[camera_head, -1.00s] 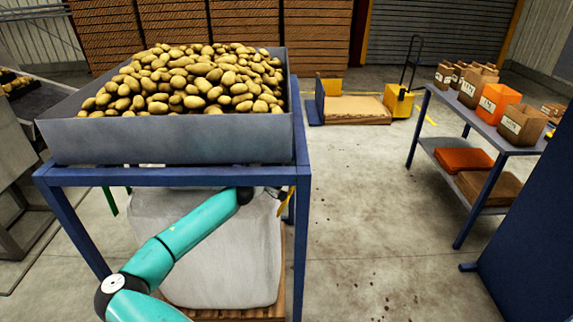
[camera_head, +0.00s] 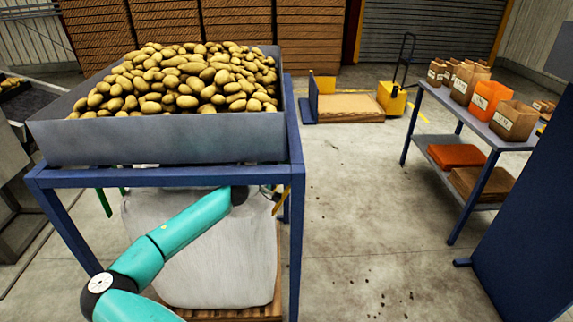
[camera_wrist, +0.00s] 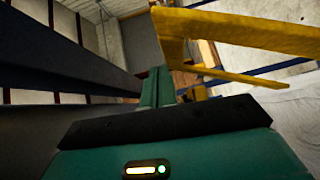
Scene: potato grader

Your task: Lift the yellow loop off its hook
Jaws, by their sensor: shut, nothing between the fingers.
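The yellow loop (camera_wrist: 245,33) is a flat strap that spans the upper right of the wrist view, with a second yellow strip running below it. In the head view the loop (camera_head: 281,201) is a small yellow piece beside the blue leg of the potato stand. My gripper (camera_wrist: 157,82) is shut and empty, its teal fingers close to the loop's left end. I cannot tell whether the fingertips are inside the loop or only beside it. In the head view the gripper is mostly hidden under the stand's edge. The hook cannot be made out.
A grey bin (camera_head: 160,145) full of potatoes sits on a blue stand (camera_head: 296,240), just above my arm. A white sack (camera_head: 225,265) stands beneath it on a wooden pallet. A shelf (camera_head: 425,95) with bags is at right. The floor between is clear.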

